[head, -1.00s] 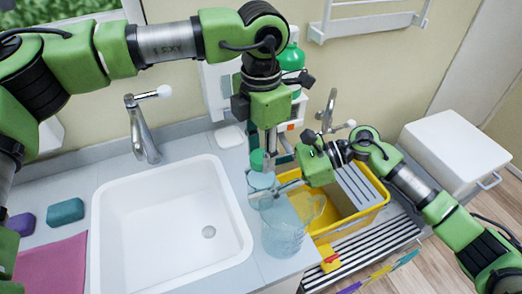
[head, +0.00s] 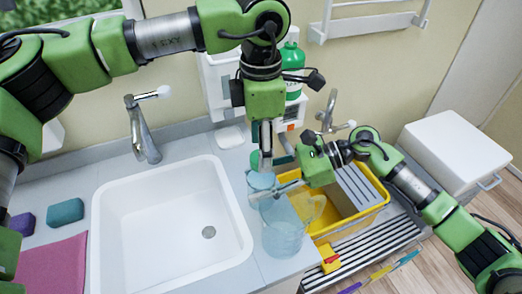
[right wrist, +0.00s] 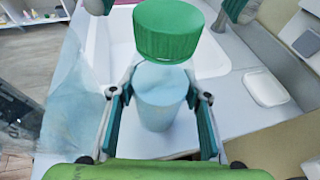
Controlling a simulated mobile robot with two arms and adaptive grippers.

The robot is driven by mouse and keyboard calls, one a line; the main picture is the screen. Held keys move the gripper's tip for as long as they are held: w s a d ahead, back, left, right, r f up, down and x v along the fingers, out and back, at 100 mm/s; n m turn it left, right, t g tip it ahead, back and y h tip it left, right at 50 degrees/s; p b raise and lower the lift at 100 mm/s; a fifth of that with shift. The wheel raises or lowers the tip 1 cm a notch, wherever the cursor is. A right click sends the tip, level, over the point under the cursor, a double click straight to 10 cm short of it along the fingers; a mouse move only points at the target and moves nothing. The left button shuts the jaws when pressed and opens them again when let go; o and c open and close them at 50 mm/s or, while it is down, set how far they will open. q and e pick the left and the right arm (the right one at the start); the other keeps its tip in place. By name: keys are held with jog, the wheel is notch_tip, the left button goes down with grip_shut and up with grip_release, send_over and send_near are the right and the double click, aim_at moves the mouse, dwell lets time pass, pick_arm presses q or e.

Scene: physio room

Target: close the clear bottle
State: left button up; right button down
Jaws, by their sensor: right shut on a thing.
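The clear bottle (head: 260,181) is pale blue and see-through and stands upright at the counter's edge, right of the sink. My right gripper (right wrist: 160,98) is shut on its body, one finger on each side. The green cap (right wrist: 168,30) is directly over the bottle's top in the right wrist view. In the head view it shows beside my left finger; whether it is fully seated is unclear. My left gripper (head: 265,158) comes down from above. Its fingers stand apart on both sides of the cap, with gaps showing.
A clear blue jug (head: 283,240) stands close in front of the bottle. A yellow tub (head: 370,213) is to the right. The white sink (head: 150,255) is left, with a tap (head: 140,130) behind it. A green bottle (head: 292,70) stands at the back.

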pick_arm(q)
notch_tip(320, 180, up, 10)
dwell(0.3)
pick_arm(e)
jog(key=c, duration=1.1)
grip_release()
jog(key=shift+o, duration=0.2)
jog(key=s+v, duration=0.1)
jog(key=v, duration=0.7)
jog(key=shift+w, duration=0.5)
